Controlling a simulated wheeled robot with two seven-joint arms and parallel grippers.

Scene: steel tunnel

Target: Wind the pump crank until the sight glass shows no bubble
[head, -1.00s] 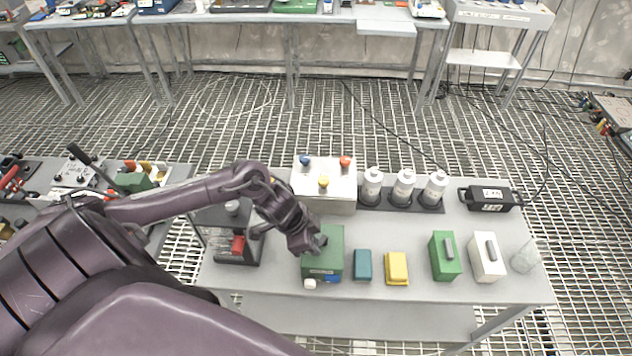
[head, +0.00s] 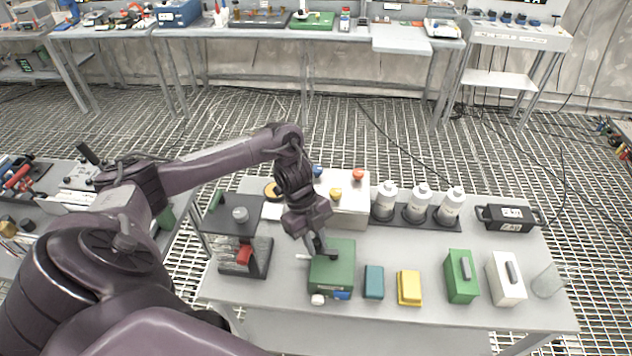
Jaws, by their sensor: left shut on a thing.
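The pump appears to be the green box (head: 332,277) near the front of the grey table, left of centre. A white round knob (head: 318,299) and a blue label show on its front. My left gripper (head: 324,251) points down at the top of this box, its fingers shut on what looks like the crank. A short light bar (head: 303,256) sticks out to the left beside the fingers. The fingers hide most of the crank. I cannot make out the sight glass or any bubble. My right gripper is not in view.
Right of the pump stand a teal block (head: 373,282), a yellow block (head: 409,287), a green case (head: 460,276), a white case (head: 506,278) and a clear jar (head: 547,281). Behind are a white button box (head: 346,207) and several white bottles (head: 419,203). A dark press (head: 245,249) stands left.

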